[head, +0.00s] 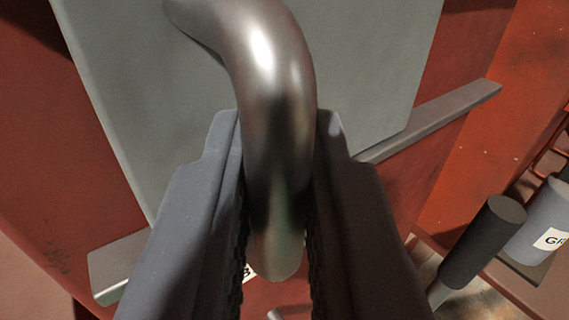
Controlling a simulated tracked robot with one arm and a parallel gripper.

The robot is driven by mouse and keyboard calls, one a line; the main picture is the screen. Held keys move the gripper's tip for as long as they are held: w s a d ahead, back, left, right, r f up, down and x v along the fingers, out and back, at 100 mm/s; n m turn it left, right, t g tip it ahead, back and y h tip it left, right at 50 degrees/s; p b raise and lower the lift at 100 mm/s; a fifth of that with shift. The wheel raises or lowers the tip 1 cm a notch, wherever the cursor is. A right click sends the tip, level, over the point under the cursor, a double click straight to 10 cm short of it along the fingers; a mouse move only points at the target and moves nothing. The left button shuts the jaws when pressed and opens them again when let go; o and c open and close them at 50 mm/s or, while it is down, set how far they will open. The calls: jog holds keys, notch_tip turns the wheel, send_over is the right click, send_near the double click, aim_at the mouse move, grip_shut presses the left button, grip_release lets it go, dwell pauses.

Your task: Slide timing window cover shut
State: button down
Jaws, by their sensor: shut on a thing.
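The timing window cover (145,85) is a flat grey plate on the red engine side, filling the upper middle of the head view. A bent, shiny metal handle (262,60) stands out from it and curves down toward me. My gripper (279,150) is shut on the handle, one dark finger on each side of it. The fingers and handle hide the lower middle of the cover. I cannot tell how much of the window lies behind the cover.
A grey rail (430,122) runs below the cover, with its other end (118,265) at lower left. At right, a black-gripped tool (484,240) and a grey labelled cylinder (543,215) stand by a ledge. Red engine panels (525,90) surround the cover.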

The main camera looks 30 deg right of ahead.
jog(key=c, duration=1.8)
grip_release()
jog(key=shift+w+a+r, duration=0.1)
jog(key=shift+a+r, duration=0.1)
jog(key=shift+a, duration=0.15)
jog(key=shift+f, duration=0.1)
jog(key=b+v, duration=0.2)
jog(key=v, duration=1.1)
jog(key=shift+s+a, duration=0.1)
jog(key=shift+s, duration=0.3)
